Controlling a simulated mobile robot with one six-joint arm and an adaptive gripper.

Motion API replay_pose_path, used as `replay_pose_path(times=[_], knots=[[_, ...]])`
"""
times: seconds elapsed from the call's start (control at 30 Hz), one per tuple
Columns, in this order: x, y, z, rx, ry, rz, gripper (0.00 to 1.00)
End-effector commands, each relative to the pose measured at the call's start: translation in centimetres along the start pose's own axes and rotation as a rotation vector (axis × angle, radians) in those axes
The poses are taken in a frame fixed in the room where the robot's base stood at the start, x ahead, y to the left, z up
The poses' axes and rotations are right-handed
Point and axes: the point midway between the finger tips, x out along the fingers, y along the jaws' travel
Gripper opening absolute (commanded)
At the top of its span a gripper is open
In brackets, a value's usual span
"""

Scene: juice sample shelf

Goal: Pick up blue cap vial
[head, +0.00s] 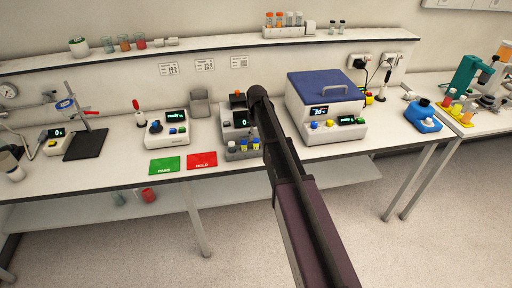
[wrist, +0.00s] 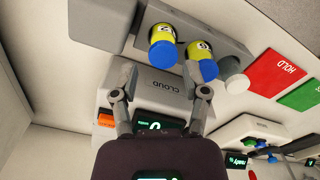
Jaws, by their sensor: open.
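Two yellow vials with blue caps stand side by side in a grey rack (wrist: 222,33) in the wrist view. One blue cap vial (wrist: 163,45) is at top centre, the other blue cap vial (wrist: 202,62) just right of it. A white-capped vial (wrist: 237,83) is at the right end of the row. In the head view the rack (head: 243,155) and a blue cap vial (head: 243,146) show left of my arm. My gripper (wrist: 162,94) is open and empty, its fingertips below the vials in the wrist view. The head view hides the fingers behind my arm.
A grey device labelled CLOUD (wrist: 165,83) lies between my fingers in the wrist view. Red HOLD (head: 202,161) and green PASS (head: 165,166) mats lie left of the rack. A blue-lidded machine (head: 325,100) stands to its right. A shelf (head: 200,47) runs above.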

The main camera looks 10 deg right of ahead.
Motion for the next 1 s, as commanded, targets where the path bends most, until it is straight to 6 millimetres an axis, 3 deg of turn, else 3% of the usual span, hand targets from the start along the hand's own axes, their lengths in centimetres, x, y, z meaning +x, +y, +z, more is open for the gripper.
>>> replay_pose_path(times=[0.6, 1.0], knots=[[4.3, -0.4, 0.2, -0.001, 0.000, 0.000, 0.59], [5.1, -0.4, 0.2, -0.001, 0.000, 0.000, 0.59]])
